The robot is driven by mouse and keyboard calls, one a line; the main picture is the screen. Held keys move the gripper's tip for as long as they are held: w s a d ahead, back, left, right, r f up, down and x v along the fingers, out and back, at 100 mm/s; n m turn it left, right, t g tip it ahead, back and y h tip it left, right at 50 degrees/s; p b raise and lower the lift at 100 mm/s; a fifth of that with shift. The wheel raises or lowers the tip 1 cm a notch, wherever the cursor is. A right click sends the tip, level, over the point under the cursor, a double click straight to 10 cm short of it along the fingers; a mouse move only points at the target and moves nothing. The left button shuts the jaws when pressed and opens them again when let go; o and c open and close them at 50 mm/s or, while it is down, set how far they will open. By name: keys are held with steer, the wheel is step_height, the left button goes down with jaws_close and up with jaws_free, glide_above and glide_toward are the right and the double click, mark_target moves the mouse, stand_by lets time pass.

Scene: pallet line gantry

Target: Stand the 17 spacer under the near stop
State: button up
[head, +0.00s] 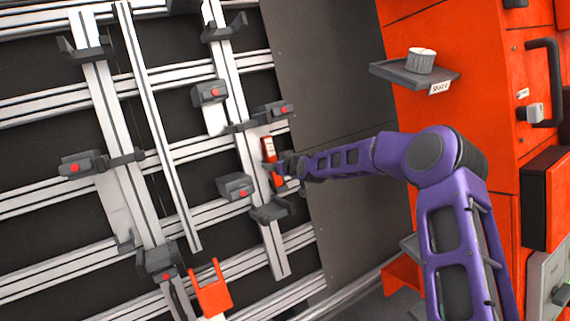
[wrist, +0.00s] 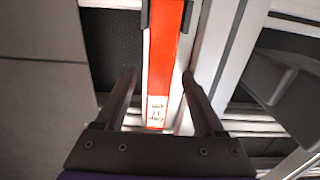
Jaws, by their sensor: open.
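An orange-red spacer (head: 268,150) stands upright against a pale upright rail in the head view, between an upper dark bracket (head: 240,127) and a lower one (head: 271,211). In the wrist view the spacer (wrist: 165,60) carries an upside-down white label that seems to read 17. Dark prongs flank its far part. My gripper (wrist: 160,74) is open, one finger on each side of the spacer, with visible gaps in the picture. In the head view my gripper (head: 287,166) partly hides the spacer's lower part. I cannot tell which bracket is the near stop.
Dark clamps with red buttons, such as one (head: 235,187) left of the spacer, stick out from the rail frame. A forked orange piece (head: 210,290) is at the bottom.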

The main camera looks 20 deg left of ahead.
steer(key=p+v, duration=0.1)
steer(key=v, duration=1.6)
steer(key=shift+w+r, duration=0.1)
